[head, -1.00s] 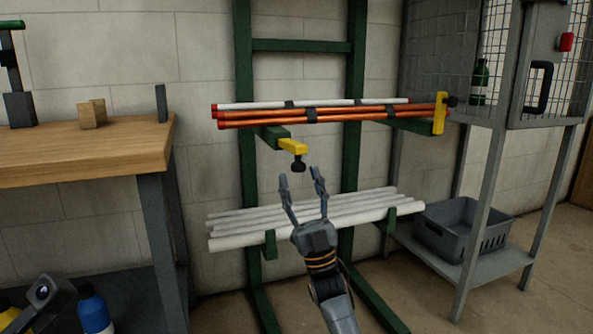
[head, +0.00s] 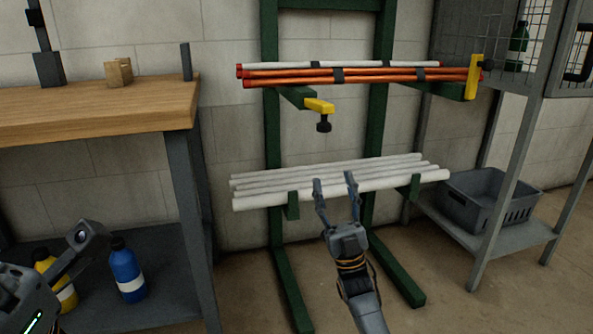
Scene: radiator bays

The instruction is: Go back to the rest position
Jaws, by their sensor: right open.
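My right gripper (head: 335,187) is open and empty in the head view. Its fingers point up and overlap the lower bundle of white pipes (head: 280,187) in the picture; I cannot tell how far apart they are in depth. On the left, a grey link of my left arm shows at the lower edge, but its fingers are not clearly seen. The green rack (head: 272,140) holds orange and white pipes (head: 300,76) on its upper arms, bound with dark straps. A yellow clamp (head: 319,106) with a black knob sits at the end of one upper rack arm.
A wooden workbench (head: 90,108) with a small wooden block (head: 118,72) stands at left. A blue bottle (head: 127,270) and a yellow bottle (head: 55,280) stand on its lower shelf. A grey crate (head: 488,198) sits on the cage's low shelf at right. The floor before the rack shows clear.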

